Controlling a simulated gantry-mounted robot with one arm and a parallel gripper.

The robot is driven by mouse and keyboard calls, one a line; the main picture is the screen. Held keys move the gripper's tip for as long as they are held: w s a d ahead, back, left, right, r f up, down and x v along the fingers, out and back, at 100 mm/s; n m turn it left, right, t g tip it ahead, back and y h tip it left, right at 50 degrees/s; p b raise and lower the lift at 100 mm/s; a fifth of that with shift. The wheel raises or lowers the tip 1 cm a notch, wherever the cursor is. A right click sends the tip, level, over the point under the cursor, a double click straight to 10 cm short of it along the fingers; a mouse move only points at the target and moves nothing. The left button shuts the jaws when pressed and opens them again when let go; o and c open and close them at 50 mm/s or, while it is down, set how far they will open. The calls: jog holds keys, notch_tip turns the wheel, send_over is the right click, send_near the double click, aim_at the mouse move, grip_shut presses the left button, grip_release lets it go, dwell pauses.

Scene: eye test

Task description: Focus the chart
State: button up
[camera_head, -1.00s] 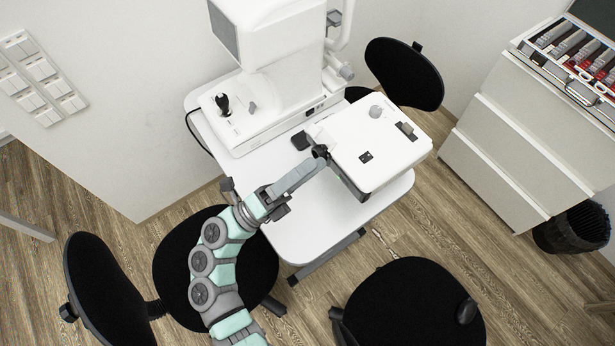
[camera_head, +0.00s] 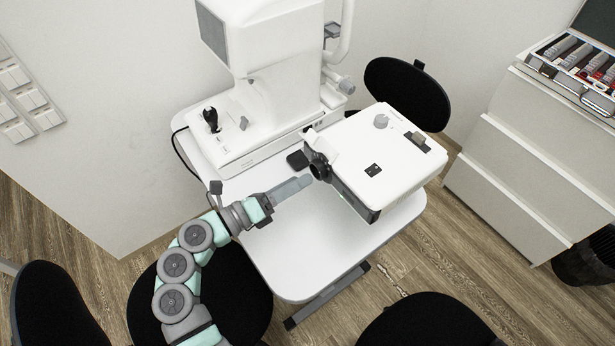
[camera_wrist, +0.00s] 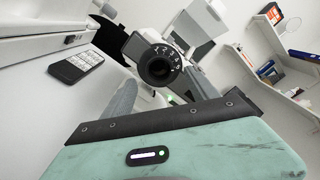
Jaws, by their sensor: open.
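The chart projector (camera_head: 375,150) is a white box on the right of the white table, with a grey knob on top. Its black lens (camera_head: 319,166) sticks out to the left. In the wrist view the lens ring (camera_wrist: 160,66) faces me and bears numbers. My gripper (camera_head: 306,181) is open and empty, its fingertips just lower left of the lens, with a small apparent gap. In the wrist view the lens appears beyond the fingers, between them. No projected chart shows.
A large white eye instrument (camera_head: 265,70) with a black joystick stands at the back of the white table (camera_head: 295,250). A small dark remote (camera_wrist: 76,65) lies near the projector. Black chairs (camera_head: 430,320) surround the table. The table front is clear.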

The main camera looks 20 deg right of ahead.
aim_at(315, 172)
jog(key=shift+x, duration=1.9)
jog(key=shift+c, duration=0.5)
jog(key=c, duration=1.3)
jog(key=shift+o, duration=0.2)
